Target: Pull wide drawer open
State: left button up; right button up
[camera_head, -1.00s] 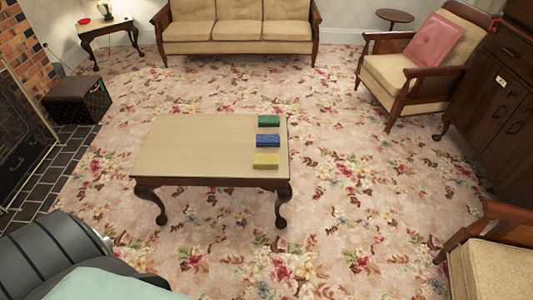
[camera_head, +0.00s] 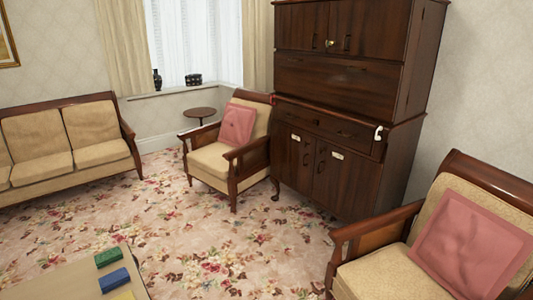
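A tall dark wood cabinet (camera_head: 348,190) stands against the back right wall in the head view. A wide drawer front (camera_head: 325,124) runs across its middle, above the two lower doors, and looks closed. It has dark handles that are hard to make out. A broad plain panel (camera_head: 338,88) lies above the drawer, with two upper doors (camera_head: 340,28) over that. Neither of my grippers shows in the view.
An armchair with a pink cushion (camera_head: 237,126) stands beside the cabinet's left side. Another armchair (camera_head: 385,272) is at the front right. A low table (camera_head: 70,285) with coloured blocks is at the bottom left. Open carpet (camera_head: 255,240) lies before the cabinet.

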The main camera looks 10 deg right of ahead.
aim_at(355, 135)
jog(key=i+z, duration=0.1)
jog(key=z, duration=0.25)
jog(key=i+z, duration=0.15)
jog(key=z, duration=0.25)
jog(key=i+z, duration=0.1)
jog(key=z, duration=0.25)
